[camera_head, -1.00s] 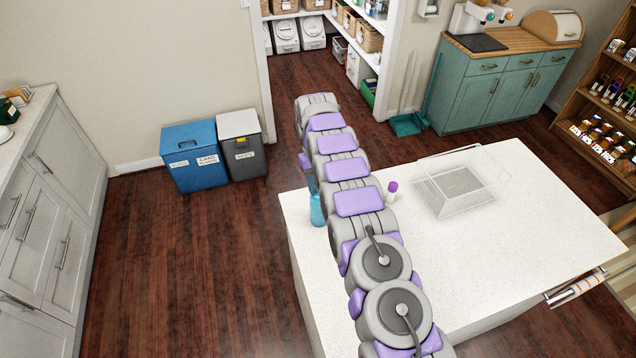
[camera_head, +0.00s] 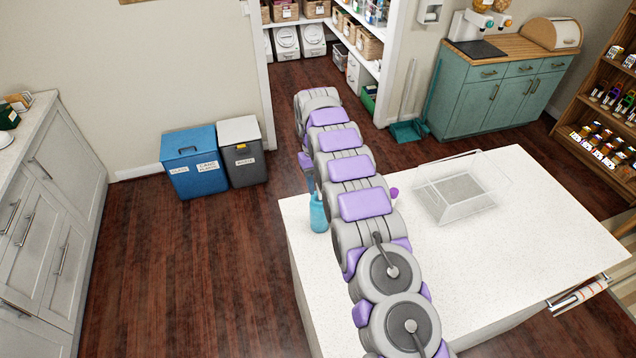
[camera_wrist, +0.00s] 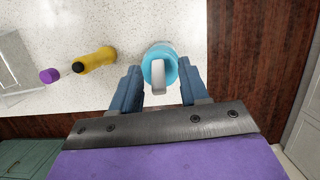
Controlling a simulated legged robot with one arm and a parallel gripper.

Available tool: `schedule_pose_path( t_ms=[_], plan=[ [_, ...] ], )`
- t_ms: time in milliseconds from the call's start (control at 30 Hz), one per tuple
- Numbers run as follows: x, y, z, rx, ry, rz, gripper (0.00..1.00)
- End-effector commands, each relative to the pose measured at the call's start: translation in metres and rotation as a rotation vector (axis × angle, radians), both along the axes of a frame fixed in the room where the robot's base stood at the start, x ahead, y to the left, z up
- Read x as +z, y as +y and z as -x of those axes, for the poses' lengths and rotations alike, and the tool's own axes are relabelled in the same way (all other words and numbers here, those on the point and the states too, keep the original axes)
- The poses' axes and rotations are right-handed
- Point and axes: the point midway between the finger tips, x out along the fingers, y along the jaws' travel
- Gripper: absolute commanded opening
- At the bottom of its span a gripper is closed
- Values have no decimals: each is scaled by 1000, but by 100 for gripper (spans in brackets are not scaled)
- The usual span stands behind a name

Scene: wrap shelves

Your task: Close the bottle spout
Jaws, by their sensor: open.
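A light-blue bottle (camera_head: 319,213) stands on the white counter near its left edge in the head view, partly behind my arm. In the wrist view the blue bottle (camera_wrist: 157,68) is seen from above, with a pale spout or handle piece (camera_wrist: 158,77) across its top. My gripper (camera_wrist: 160,82) is open, with one blue finger on each side of the bottle's near side. I cannot tell whether the fingers touch it. In the head view my arm hides most of the gripper. Whether the spout is open is not clear.
A yellow bottle (camera_wrist: 96,60) and a purple-capped item (camera_wrist: 49,75) stand left of the blue bottle in the wrist view. A clear box (camera_head: 461,190) sits on the white counter (camera_head: 520,240). Bins (camera_head: 194,165) stand on the floor beyond the counter's left side.

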Motion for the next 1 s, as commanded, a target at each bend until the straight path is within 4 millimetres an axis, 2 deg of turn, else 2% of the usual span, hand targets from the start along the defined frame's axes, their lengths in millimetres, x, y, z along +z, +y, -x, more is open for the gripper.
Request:
schedule_pose_path(
  t_ms=[467, 1000],
  plan=[
    [4, -7, 29, -1, 0, 0, 45],
    [8, -18, 78, -1, 0, 1, 45]
  ],
)
